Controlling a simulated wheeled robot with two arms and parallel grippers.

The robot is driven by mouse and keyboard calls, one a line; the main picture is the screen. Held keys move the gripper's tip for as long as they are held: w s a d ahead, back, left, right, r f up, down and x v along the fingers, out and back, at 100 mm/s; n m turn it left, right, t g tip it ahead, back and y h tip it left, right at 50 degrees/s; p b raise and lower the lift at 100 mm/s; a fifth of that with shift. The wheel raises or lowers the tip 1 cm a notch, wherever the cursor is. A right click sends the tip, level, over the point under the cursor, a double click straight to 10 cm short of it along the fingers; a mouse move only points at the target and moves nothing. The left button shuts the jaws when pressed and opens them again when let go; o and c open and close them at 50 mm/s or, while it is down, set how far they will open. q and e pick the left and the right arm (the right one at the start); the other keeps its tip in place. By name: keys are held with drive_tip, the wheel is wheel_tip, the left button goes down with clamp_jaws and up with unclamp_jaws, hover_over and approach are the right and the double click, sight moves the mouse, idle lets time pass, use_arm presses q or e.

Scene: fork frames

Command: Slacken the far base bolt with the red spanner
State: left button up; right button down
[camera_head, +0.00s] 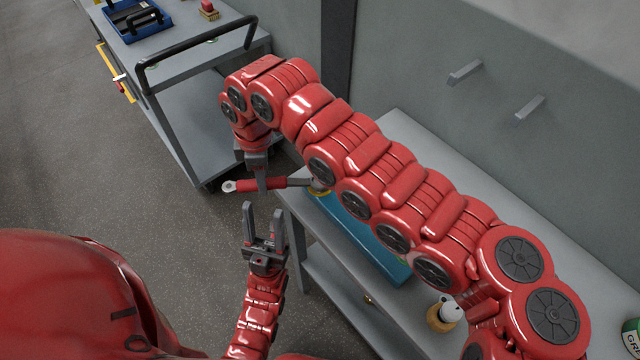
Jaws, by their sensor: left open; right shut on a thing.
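The red spanner (248,185) has a red grip and a pale ring end at its left. My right gripper (262,186) is shut on the spanner's handle and holds it roughly level. The spanner's right end reaches a small yellow and metal part (319,190) at the far end of a blue base (368,240) on the bench. I cannot tell whether the spanner sits on a bolt there. My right arm hides much of the base. My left gripper (263,213) is open and empty, fingers up, just below the spanner and left of the bench.
The grey bench (405,130) runs along the wall. A brass and white item (443,316) and a green container (631,335) stand on it. A grey cart (205,65) at the upper left holds a blue tray (128,35) and a red-topped block (208,9). Open floor lies left.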

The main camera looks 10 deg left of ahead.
drive_tip(key=shift+r, duration=0.35)
idle(0.7)
drive_tip(key=shift+b, duration=0.45)
